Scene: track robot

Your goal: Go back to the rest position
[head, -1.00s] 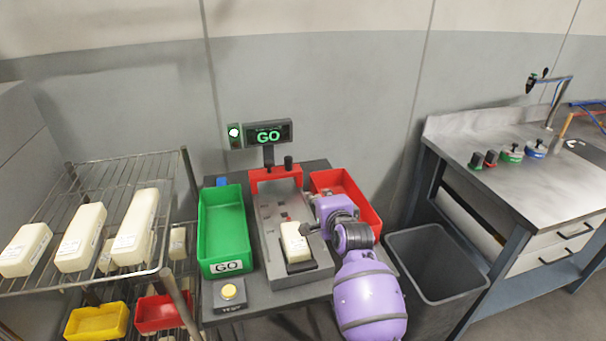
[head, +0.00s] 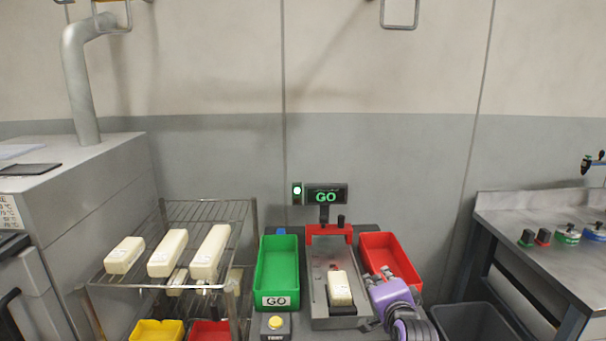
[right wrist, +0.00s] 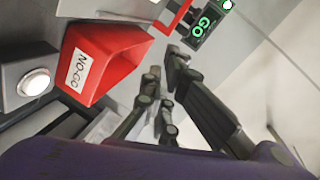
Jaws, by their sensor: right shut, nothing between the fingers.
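My right gripper (head: 381,275) is in the head view over the front part of the red bin, right of the test fixture. Its fingers are shut and empty, and they also show in the right wrist view (right wrist: 163,68). My purple right arm comes up from the bottom edge. A cream block (head: 340,287) lies in the grey fixture (head: 320,262), apart from the gripper. My left gripper is not in view.
The display (head: 326,195) reads GO beside a lit green lamp (head: 297,190). A green GO bin (head: 277,262) stands left of the fixture, the red NO-GO bin (right wrist: 100,58) right. A wire rack (head: 190,225) holds cream blocks. A dark bin (head: 475,322) is right of my arm.

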